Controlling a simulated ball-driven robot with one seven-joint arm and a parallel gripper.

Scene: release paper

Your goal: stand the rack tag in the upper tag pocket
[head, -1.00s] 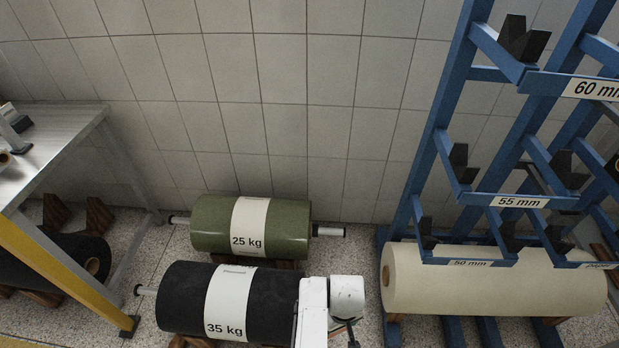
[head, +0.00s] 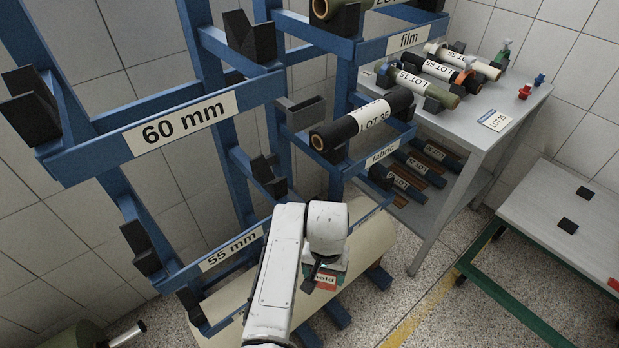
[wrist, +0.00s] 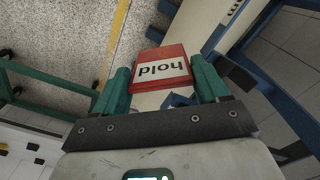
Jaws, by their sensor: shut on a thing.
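The rack tag (wrist: 161,68) is a red block with a white label reading "hold", upside down in the wrist view. My gripper (wrist: 164,82) is shut on it, with a green finger on each side. In the head view the tag (head: 326,280) shows small below my white wrist, in front of the blue rack's lower part. A small grey open-topped box (head: 301,113) on the rack, left of the LOT 25 roll, may be the upper tag pocket. The tag is apart from it, lower and nearer. The box's inside is mostly hidden.
The blue rack (head: 240,85) has jutting arms and black cradles. The LOT 25 black roll (head: 365,122) sits beside the grey box. A cream roll (head: 370,228) lies low behind my arm. A grey table (head: 480,120) with rolls stands right. Open floor (head: 430,285) lies between rack and bench.

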